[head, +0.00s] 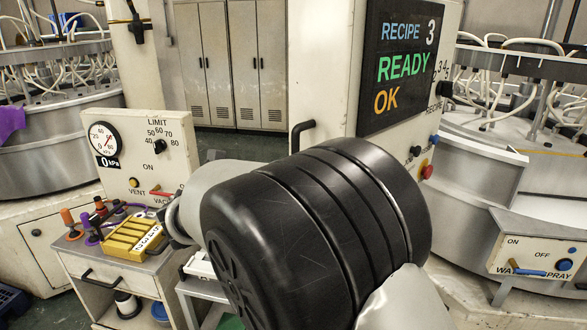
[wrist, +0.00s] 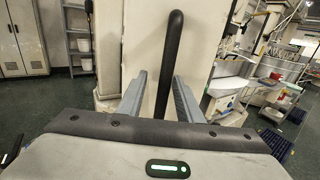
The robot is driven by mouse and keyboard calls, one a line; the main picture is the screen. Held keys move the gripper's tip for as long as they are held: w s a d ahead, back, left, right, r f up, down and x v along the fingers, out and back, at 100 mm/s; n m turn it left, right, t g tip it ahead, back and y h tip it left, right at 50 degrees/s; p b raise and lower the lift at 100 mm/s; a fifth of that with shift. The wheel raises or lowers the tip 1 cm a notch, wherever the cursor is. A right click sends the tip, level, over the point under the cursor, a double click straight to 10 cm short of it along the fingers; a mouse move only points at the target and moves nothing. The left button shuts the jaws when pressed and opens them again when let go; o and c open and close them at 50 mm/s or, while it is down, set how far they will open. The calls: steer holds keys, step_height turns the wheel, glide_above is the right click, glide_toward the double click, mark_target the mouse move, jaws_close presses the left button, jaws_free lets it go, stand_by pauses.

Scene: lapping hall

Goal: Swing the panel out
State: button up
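The panel (head: 322,55) is a tall off-white housing with a dark display reading RECIPE 3, READY, OK. A black bar handle (head: 297,135) sticks out at its lower left edge, partly hidden by my arm. In the wrist view the handle (wrist: 174,50) stands upright, slightly tilted, on a pale face of the panel (wrist: 146,40). My gripper (wrist: 160,76) is open, with one finger on each side of the handle in the picture. Gaps show on both sides; whether the handle lies between the fingertips or just beyond them I cannot tell. The head view hides the fingers behind my arm.
A vacuum gauge box (head: 137,150) and a small bench with a yellow rack (head: 130,236) stand at left. Large round machines with hoses stand on both sides, one at right (head: 480,165). Lockers (head: 232,60) are behind. Open floor (wrist: 55,110) shows left in the wrist view.

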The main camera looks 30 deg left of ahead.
steer(key=b+v, duration=0.1)
steer(key=v, duration=1.6)
steer(key=shift+s+b, duration=0.2)
steer(key=shift+b, duration=0.2)
steer(key=shift+w, duration=0.1)
